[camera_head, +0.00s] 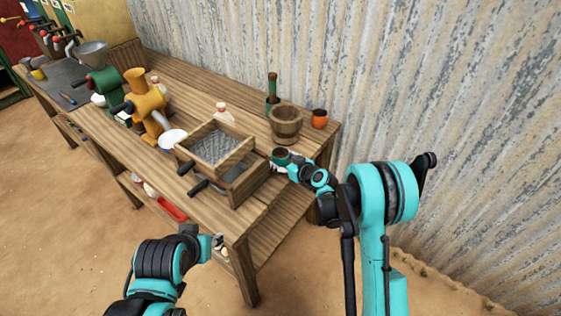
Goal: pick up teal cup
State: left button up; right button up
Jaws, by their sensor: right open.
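A small teal cup (281,155) with a dark opening appears to stand on the wooden table, in front of the mortar and right of the wooden sieve box. My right gripper (279,166) is open right at the cup, on its near side. The fingers are small and partly merge with the cup, so I cannot tell whether they touch it. My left gripper (218,243) is low in front of the table's near edge, far from the cup. Its fingers are too small to read.
A wooden mortar (286,122) and an orange cup (319,119) stand behind the teal cup. The wooden sieve box (216,146) stands left of it. Yellow (147,98) and green (104,84) grinders stand further left. A corrugated wall (400,80) rises behind the table.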

jog(key=c, duration=1)
jog(key=shift+o, duration=0.2)
jog(key=shift+r, duration=0.1)
